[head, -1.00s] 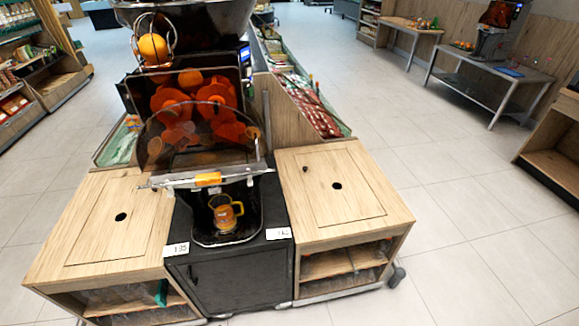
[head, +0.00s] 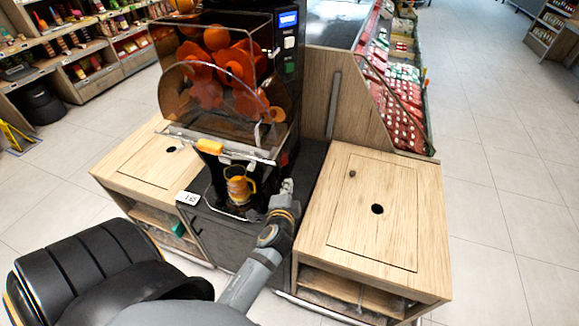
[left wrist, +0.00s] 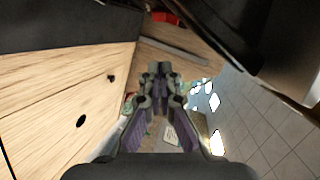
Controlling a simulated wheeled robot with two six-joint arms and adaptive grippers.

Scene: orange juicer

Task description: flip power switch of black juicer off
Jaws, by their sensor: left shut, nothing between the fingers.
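My left gripper (head: 287,187) is low by the juicer's right front side, below the display and right of the mug. In the left wrist view its fingers (left wrist: 157,72) are shut and empty. My right gripper is not in view.
A yellow-orange mug (head: 238,186) stands under the juicer's spout, close left of my gripper. Wooden cabinets flank the juicer, the right one (head: 400,190) with a bare top. A produce stand (head: 392,100) is behind. Open floor lies to the right.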

